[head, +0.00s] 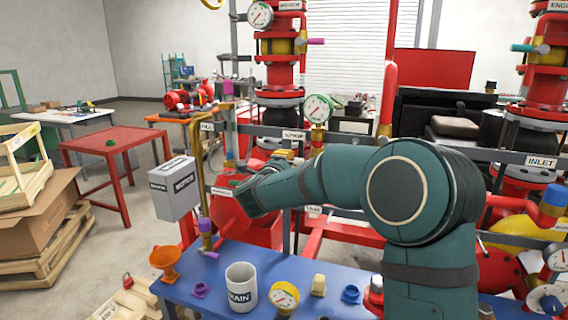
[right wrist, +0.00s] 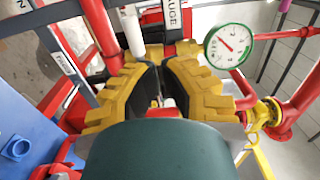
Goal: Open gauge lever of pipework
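My right arm reaches across the head view from the right, and its wrist covers the pipework in the middle. My right gripper (right wrist: 160,72) shows in the right wrist view as two jagged yellow fingers with dark inner pads. The pads lie close together, and I cannot tell whether they close on anything. A GAUGE label (right wrist: 172,20) stands just beyond the fingers. A round white gauge (right wrist: 228,46) with a green rim is to their right; it shows in the head view (head: 318,108) above the arm. I cannot make out the gauge lever; fingers or arm may hide it. My left gripper is out of view.
A grey box (head: 174,190) hangs left of the arm. Red pipes (right wrist: 300,105) crowd the right. A red table (head: 113,142) stands at left.

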